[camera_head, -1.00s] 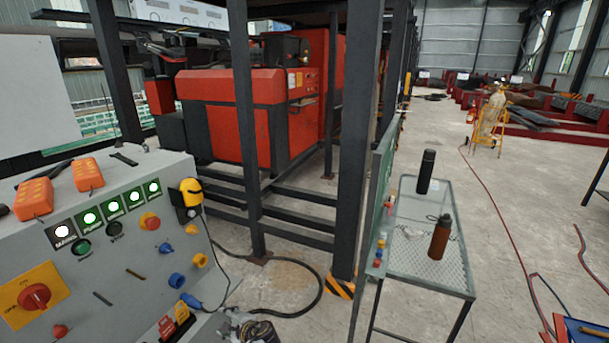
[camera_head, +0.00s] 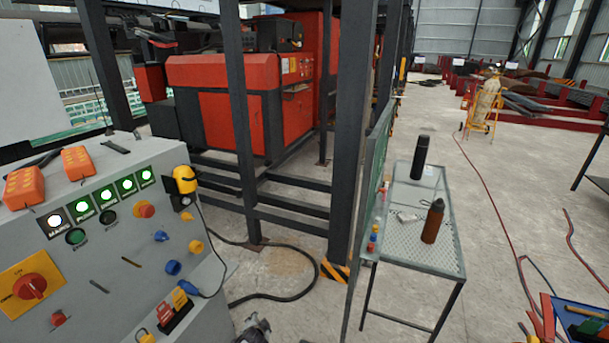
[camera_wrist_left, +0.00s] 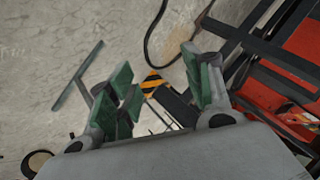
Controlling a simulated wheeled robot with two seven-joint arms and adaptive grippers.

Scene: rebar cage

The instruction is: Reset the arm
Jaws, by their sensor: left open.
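My left gripper (camera_head: 252,331) shows only as a small part at the bottom edge of the head view, right of the control console. In the left wrist view, my left gripper (camera_wrist_left: 160,82) has its two green-padded fingers spread apart. Nothing is between them, and concrete floor and a striped post foot show beyond. Most of my left arm is out of the head view. My right gripper is in neither view.
A grey control console (camera_head: 110,250) with lit buttons stands at left. A dark steel post (camera_head: 353,150) rises mid-view. A mesh-top table (camera_head: 410,245) holds a black bottle (camera_head: 420,157) and brown bottle (camera_head: 433,221). A blue tray (camera_head: 582,316) is at lower right. Open floor lies beyond.

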